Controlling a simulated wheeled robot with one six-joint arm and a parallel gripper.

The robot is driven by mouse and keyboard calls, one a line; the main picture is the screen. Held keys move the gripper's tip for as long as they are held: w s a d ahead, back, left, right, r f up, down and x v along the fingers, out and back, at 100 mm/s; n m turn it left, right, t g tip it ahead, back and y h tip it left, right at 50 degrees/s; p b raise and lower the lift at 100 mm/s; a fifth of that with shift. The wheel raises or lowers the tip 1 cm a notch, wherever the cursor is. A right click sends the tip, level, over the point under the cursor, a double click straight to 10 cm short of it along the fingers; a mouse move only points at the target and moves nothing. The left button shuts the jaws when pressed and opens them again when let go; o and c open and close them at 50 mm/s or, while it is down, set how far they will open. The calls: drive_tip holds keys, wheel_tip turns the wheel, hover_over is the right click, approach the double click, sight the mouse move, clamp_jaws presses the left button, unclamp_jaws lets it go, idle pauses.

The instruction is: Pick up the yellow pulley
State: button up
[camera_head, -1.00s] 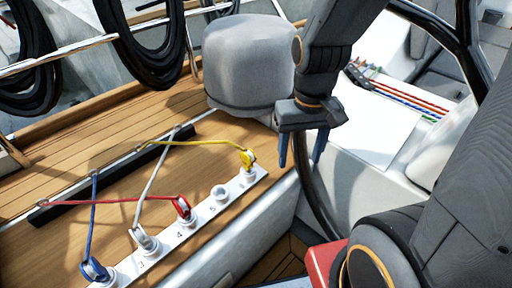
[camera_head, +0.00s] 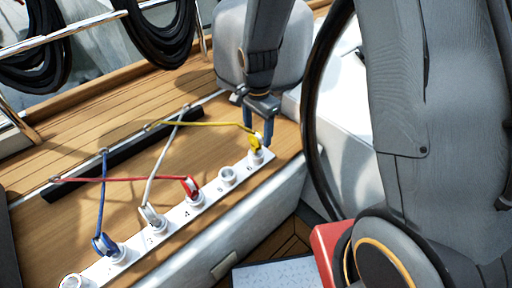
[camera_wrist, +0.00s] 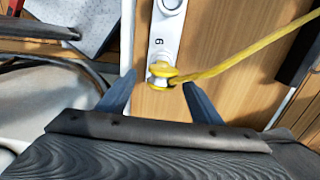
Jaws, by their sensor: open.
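The yellow pulley (camera_head: 256,142) sits on the last post at the far right end of the white numbered rail, with a yellow rope running left from it. In the wrist view the yellow pulley (camera_wrist: 162,74) lies between my fingers, slightly beyond the fingertips, beside the label 6. My gripper (camera_head: 258,126) is open and empty, pointing down right at the pulley in the head view. Its blue fingers also show in the wrist view (camera_wrist: 158,82), one on each side of the pulley. I cannot tell the exact height gap.
The white rail (camera_head: 212,190) also holds a red pulley (camera_head: 192,188), a silver pulley (camera_head: 150,215) and a blue pulley (camera_head: 104,245), each with its rope. A bare post (camera_head: 228,174) stands beside the yellow one. A grey covered drum (camera_head: 232,50) is close behind my gripper.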

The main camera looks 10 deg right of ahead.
sight(256, 145)
drive_tip(key=shift+w+a+f+p, duration=0.1)
drive_tip(key=shift+f+p, duration=0.2)
drive_tip(key=shift+f, duration=1.4)
drive_tip(key=shift+a+f+p, duration=0.1)
drive_tip(key=shift+f+p, duration=0.15)
drive_tip(key=shift+f, duration=1.4)
drive_tip(key=c, duration=1.3)
drive_tip(key=shift+c, duration=0.2)
